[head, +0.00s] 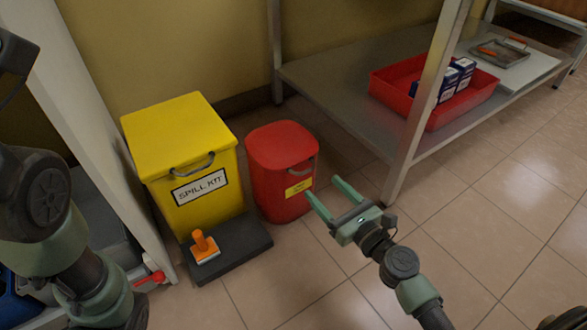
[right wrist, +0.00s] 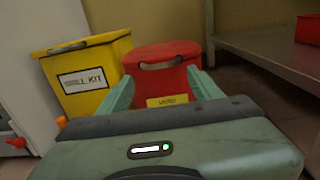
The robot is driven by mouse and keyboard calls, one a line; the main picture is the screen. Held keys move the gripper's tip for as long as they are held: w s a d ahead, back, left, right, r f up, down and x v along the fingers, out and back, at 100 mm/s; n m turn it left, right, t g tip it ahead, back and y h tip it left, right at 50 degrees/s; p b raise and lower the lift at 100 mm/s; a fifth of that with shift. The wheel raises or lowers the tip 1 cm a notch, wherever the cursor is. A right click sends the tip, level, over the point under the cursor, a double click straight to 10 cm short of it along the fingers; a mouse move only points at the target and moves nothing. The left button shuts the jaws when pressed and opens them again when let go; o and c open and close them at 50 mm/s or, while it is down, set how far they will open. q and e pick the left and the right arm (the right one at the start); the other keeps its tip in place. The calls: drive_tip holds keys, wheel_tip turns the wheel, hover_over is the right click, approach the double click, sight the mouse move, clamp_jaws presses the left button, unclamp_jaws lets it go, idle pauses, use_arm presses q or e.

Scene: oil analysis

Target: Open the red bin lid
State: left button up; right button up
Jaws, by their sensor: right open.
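The red bin (head: 283,185) stands on the tiled floor with its red lid (head: 281,144) closed on top. A dark handle (head: 303,167) sits at the lid's front right edge, and a yellow label is below it. My right gripper (head: 326,195) is open and empty, in front and to the right of the bin, apart from the handle as far as I can tell. In the right wrist view the bin (right wrist: 163,80) shows between and beyond the two green fingers, with the handle (right wrist: 161,65) near its top. My left arm shows at the left edge, but its gripper is out of view.
A yellow spill kit box (head: 187,150) stands left of the bin. A dark mat (head: 225,250) with an orange-handled tool (head: 203,245) lies before it. A metal shelf (head: 350,95) with a leg and a red tray (head: 400,90) is at right. The front floor is clear.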

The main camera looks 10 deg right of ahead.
sight(308, 172)
drive_tip(key=x, duration=0.6)
drive_tip(key=shift+w, duration=0.4)
